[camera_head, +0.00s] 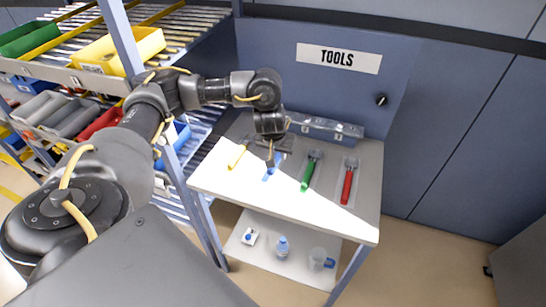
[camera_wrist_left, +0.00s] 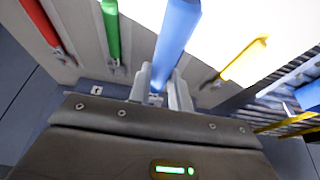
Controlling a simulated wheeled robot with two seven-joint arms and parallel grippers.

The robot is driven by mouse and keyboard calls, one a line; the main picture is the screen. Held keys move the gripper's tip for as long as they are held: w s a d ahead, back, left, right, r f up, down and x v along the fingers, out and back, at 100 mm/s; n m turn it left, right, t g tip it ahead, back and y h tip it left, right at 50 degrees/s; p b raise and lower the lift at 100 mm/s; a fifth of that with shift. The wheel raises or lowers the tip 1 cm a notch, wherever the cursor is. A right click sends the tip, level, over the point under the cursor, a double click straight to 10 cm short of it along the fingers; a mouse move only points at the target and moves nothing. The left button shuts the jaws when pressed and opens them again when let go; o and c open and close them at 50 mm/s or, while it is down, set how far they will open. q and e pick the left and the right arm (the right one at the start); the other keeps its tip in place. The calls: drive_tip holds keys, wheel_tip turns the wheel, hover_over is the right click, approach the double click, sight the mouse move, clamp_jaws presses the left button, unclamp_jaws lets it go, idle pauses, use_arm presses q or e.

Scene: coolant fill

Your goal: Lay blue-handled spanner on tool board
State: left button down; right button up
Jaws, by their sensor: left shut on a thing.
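The blue-handled spanner (camera_head: 269,173) is in my left gripper (camera_head: 271,160), over the tool board (camera_head: 325,212) between a yellow handle and a green one. In the left wrist view its blue handle (camera_wrist_left: 176,35) sticks out from between the two fingers of my left gripper (camera_wrist_left: 161,90), which are shut on it. The spanner's metal end is mostly hidden by the gripper. I cannot tell whether the spanner touches the board. My right gripper is not in view.
A yellow-handled tool (camera_head: 238,157) lies to the left, and green-handled (camera_head: 308,174) and red-handled (camera_head: 347,186) spanners lie to the right. A panel with a TOOLS sign (camera_head: 339,58) stands behind. A bottle (camera_head: 282,247) and a jug (camera_head: 319,260) stand on the lower shelf.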

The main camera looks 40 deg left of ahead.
use_arm(q)
drive_tip(key=w+a+f+b, duration=0.1)
drive_tip(key=a+f, duration=0.1)
drive_tip(key=w+a+f+b, duration=0.3)
drive_tip(key=a+f, duration=0.1)
drive_tip(key=shift+w+f+b, duration=0.3)
drive_tip(key=shift+w+a+f, duration=0.1)
drive_tip(key=shift+w+f, duration=0.1)
drive_tip(key=shift+w, duration=0.05)
drive_tip(key=shift+a, duration=0.1)
drive_tip(key=shift+a+f+b, duration=0.1)
drive_tip(key=shift+f+b, duration=0.2)
drive_tip(key=shift+b, duration=0.2)
wheel_tip(320, 180, down, 2)
drive_tip(key=shift+w+f+b, duration=0.1)
drive_tip(key=shift+f+b, duration=0.1)
drive_tip(key=shift+b, duration=0.35)
drive_tip(key=shift+w+a+f, duration=0.1)
drive_tip(key=shift+a+f, duration=0.05)
drive_tip(key=shift+f, duration=0.2)
drive_tip(key=shift+r, duration=0.1)
